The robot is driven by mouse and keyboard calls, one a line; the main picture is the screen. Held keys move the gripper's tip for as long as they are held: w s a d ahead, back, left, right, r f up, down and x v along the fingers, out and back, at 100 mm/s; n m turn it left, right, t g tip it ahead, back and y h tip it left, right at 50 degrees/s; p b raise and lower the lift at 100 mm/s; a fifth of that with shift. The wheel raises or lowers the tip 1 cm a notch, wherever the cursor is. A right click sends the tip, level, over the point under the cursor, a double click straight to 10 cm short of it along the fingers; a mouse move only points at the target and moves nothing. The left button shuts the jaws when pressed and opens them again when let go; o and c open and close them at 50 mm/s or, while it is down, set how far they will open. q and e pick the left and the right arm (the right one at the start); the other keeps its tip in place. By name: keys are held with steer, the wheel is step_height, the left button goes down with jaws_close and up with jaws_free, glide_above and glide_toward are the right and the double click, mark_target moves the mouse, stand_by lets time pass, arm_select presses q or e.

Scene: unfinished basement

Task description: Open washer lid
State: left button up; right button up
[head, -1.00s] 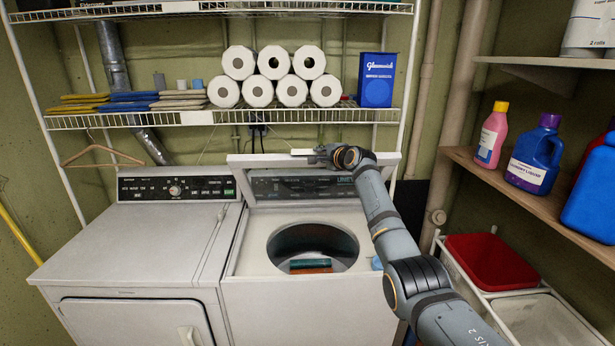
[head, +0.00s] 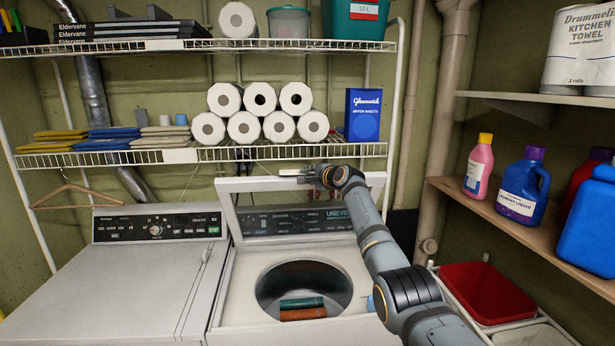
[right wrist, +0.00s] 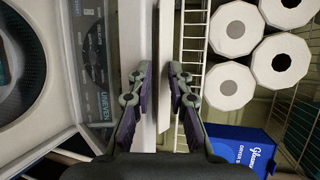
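The washer (head: 230,310) stands right of a matching dryer-like machine. Its lid (head: 245,185) is raised and stands steeply up at the back. The round drum opening (head: 270,290) is uncovered, with a teal roll and an orange roll inside. My right gripper (head: 300,173) is at the lid's top edge, fingers pointing left. In the right wrist view its fingers (right wrist: 159,75) are partly closed on either side of the pale lid edge (right wrist: 138,25); exact contact is hard to see. My left gripper is not in view.
A wire shelf (head: 230,153) with paper rolls and a blue box (head: 362,115) hangs just above and behind the lid. The closed machine (head: 120,285) is at left. Bottles stand on a wooden shelf (head: 520,205) at right, above a red bin (head: 485,290).

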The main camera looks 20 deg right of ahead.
steer(key=o, duration=0.3)
steer(key=shift+o, duration=0.2)
steer(key=v, duration=1.2)
